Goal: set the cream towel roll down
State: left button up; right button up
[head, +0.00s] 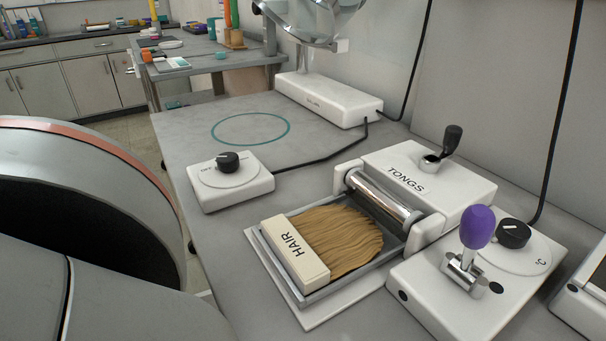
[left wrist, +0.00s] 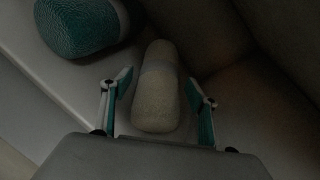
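The cream towel roll (left wrist: 157,85), with a greyish band around it, lies on a pale surface in the dim left wrist view. My left gripper (left wrist: 161,79) has one teal-padded finger on each side of the roll. Narrow gaps show between the fingers and the roll, so the gripper looks open around it. The roll's near end is close to the gripper's palm. A teal towel roll (left wrist: 78,25) lies to the upper left of it. Neither the cream roll nor my grippers show in the head view.
In the head view, a grey counter holds a HAIR tray (head: 279,295), a TONGS unit (head: 430,180), a purple-knobbed control box (head: 440,295) and a black-knobbed dial box (head: 231,187). A teal ring (head: 250,142) marks a clear counter area.

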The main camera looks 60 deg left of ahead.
pick_arm(q)
jog(key=shift+r, duration=0.15)
jog(key=p+v, duration=0.2)
jog(key=v, duration=1)
pick_arm(e)
jog(key=d+n, duration=0.1)
jog(key=n, duration=0.1)
jog(key=shift+w+d+f+n, duration=0.1)
jog(key=shift+d+n, duration=0.25)
jog(key=shift+n, duration=0.05)
jog(key=shift+a, duration=0.1)
